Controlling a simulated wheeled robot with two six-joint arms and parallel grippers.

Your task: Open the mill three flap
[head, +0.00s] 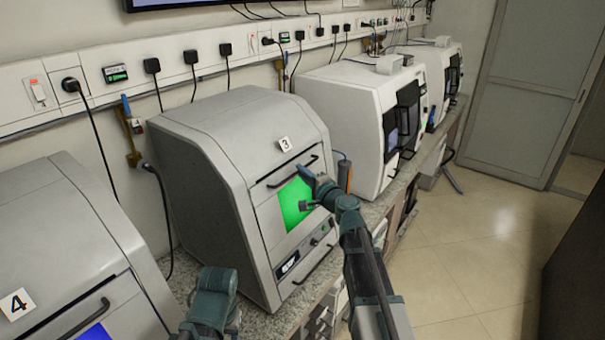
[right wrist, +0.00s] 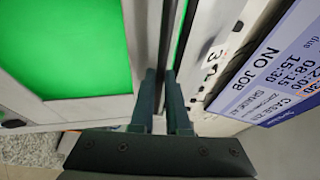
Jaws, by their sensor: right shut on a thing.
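Mill three (head: 225,150) is a grey cabinet with a "3" tag (head: 285,144) on its upper front. Its flap (head: 263,193) has a green window (head: 291,203) and a dark bar handle along its top; no gap shows around the flap. My right gripper (head: 308,190) is at this handle, partly covering the flap. In the right wrist view my right gripper (right wrist: 165,100) has its fingers on both sides of the dark handle bar (right wrist: 168,30), shut on it. The green window (right wrist: 65,45) also shows there. Part of my left arm shows at the bottom, without its fingers.
Mill four (head: 65,230), with a blue window, stands at the near left. White machines (head: 350,100) stand farther right along the stone counter (head: 255,325). An orange-handled tool (head: 344,173) is beside mill three. The floor (head: 470,250) at right is clear.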

